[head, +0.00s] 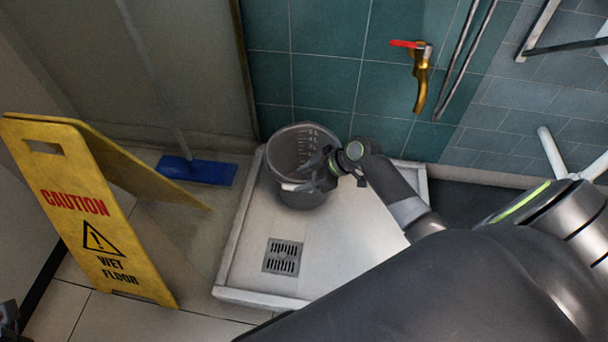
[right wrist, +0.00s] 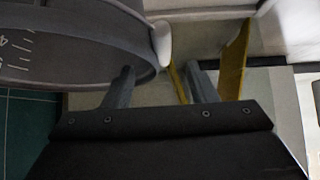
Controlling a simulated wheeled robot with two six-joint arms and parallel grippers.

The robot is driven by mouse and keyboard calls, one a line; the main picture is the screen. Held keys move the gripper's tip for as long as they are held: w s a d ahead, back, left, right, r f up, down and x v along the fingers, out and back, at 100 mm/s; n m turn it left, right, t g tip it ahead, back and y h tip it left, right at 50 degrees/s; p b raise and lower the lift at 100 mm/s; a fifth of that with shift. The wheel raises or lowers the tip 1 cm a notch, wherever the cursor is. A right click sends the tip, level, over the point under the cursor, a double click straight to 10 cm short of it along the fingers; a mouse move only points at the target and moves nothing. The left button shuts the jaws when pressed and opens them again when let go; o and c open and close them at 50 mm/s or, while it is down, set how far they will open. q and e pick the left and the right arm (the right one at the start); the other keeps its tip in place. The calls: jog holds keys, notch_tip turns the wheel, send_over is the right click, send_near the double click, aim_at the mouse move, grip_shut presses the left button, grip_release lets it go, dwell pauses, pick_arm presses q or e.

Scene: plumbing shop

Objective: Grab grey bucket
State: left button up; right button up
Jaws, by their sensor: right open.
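The grey bucket (head: 293,140) stands upright in the white shower tray, with measuring marks inside and a white handle grip (head: 297,187) at its front. My right gripper (head: 311,173) is open at the bucket's front right side, in front of its wall. In the right wrist view the bucket (right wrist: 75,50) fills the upper left, and the handle grip (right wrist: 162,42) lies beyond the spread fingers (right wrist: 162,80). The left finger overlaps the rim in that view; I cannot tell whether it touches. A dark part at the head view's lower left edge may be my left gripper (head: 8,318).
The white tray (head: 330,255) has a drain grate (head: 283,256). A yellow wet-floor sign (head: 85,215) stands at left, with a blue mop head (head: 197,170) behind it. A brass tap with a red lever (head: 421,75) is on the tiled wall above.

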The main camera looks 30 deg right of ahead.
aim_at(293, 184)
jog(key=b+x, duration=0.1)
jog(key=x, duration=0.2)
jog(key=shift+f, duration=0.25)
grip_shut()
jog(key=shift+r, duration=0.1)
